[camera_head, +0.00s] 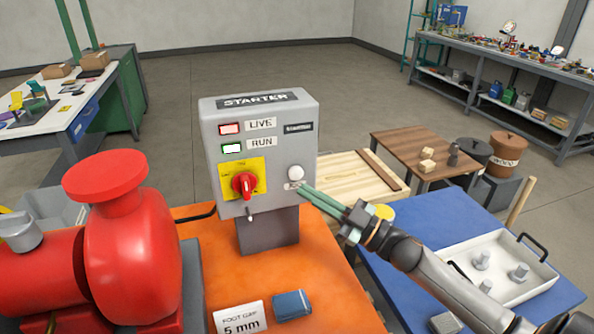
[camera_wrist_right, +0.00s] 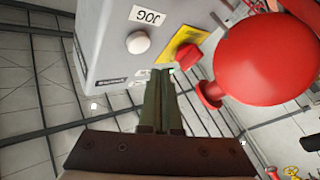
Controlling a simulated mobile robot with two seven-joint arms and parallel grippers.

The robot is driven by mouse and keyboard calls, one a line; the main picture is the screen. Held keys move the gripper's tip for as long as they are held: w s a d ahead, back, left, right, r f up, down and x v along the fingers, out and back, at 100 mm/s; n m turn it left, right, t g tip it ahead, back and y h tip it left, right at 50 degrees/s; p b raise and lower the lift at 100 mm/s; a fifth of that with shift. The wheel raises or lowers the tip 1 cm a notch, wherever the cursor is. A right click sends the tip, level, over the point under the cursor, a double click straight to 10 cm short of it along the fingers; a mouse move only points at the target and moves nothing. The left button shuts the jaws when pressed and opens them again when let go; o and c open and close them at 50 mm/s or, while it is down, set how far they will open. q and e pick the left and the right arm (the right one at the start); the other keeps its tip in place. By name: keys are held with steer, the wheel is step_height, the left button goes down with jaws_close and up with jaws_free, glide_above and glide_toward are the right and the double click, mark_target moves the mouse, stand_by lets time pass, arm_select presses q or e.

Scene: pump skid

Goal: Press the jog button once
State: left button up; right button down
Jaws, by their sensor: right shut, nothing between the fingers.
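The grey starter box (camera_head: 262,150) stands upright on its post on the orange surface. Its white round jog button (camera_head: 295,173) is at the right of the front face; in the right wrist view the button (camera_wrist_right: 139,42) sits beside its JOG label (camera_wrist_right: 147,16). My right gripper (camera_head: 302,189) comes in from the lower right, shut and empty. Its green fingertips are just below the button in the head view, and in the right wrist view the tips (camera_wrist_right: 162,72) appear off to the side of it. Contact with the box cannot be told. My left gripper is not in view.
A red rotary knob (camera_head: 244,184) on a yellow plate is left of the button. A large red pump (camera_head: 135,250) stands at the left. A blue table (camera_head: 400,290) with a white tray (camera_head: 545,280) of bolts is at the right.

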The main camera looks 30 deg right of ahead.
steer(key=shift+s+a+p, duration=0.2)
steer(key=shift+s+p, duration=0.05)
steer(key=shift+s, duration=0.4)
steer(key=shift+s+a+p, duration=0.15)
steer(key=shift+s+p, duration=0.1)
steer(key=shift+s, duration=0.35)
steer(key=shift+s+d, duration=0.1)
